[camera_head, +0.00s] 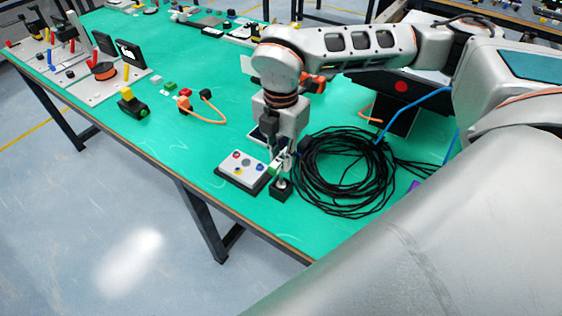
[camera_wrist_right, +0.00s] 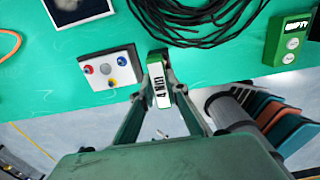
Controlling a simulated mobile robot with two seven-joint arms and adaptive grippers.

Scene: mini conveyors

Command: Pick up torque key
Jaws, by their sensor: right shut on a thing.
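The torque key (camera_wrist_right: 161,93) shows in the right wrist view as a small green piece with a white label printed "4 NM". My right gripper (camera_wrist_right: 158,82) is shut on it, with a finger on each side. In the head view my right gripper (camera_head: 275,158) points down at the front part of the table. The key is mostly hidden by the fingers there. A small black block (camera_head: 281,191) sits directly below the fingertips; I cannot tell whether the key touches it. My left gripper is not in view.
A white button box (camera_head: 243,168) stands close left of my right gripper. A coil of black cable (camera_head: 345,175) lies close on its right. A green box (camera_wrist_right: 290,38) is at the wrist view's upper right. The green table (camera_head: 190,140) has free room further left.

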